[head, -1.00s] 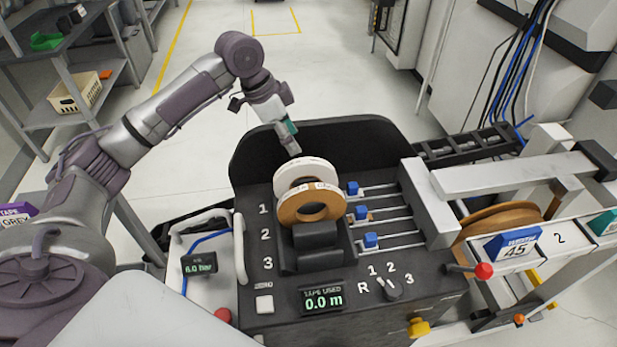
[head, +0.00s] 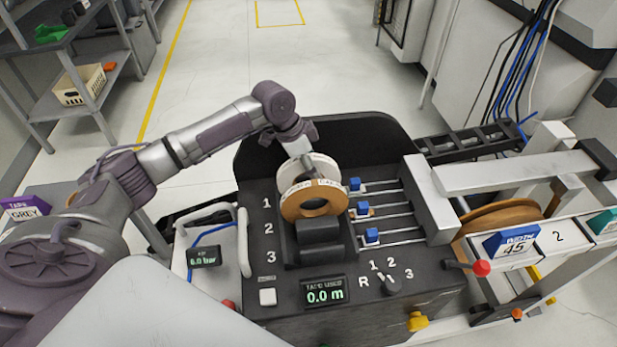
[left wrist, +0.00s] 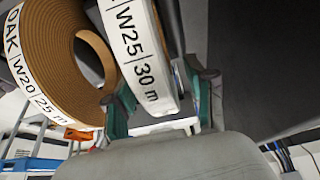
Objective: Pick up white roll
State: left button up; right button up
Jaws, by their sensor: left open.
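The white roll (head: 306,168) stands upright in slot 1 of the black tape holder (head: 370,145), behind the brown oak roll (head: 300,207). In the left wrist view the white roll (left wrist: 140,55) shows its "W25 30 m" label, and the oak roll (left wrist: 65,60) is to its left. My left gripper (left wrist: 162,102) is open, with its teal-padded fingers on either side of the white roll's rim. I cannot tell whether the pads touch it. In the head view its fingertips are hidden behind the roll. My right gripper is not in view.
Blue-knobbed slide rods (head: 385,212) lie right of the rolls, with a grey block (head: 428,200) at their end. A black back panel stands behind the holder. A display (head: 324,291) and selector knob (head: 390,287) are in front. A white handle (head: 243,240) is at left.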

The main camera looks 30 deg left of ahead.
pick_arm(q)
grip_shut()
jog(key=shift+r, duration=0.15)
dwell(0.4)
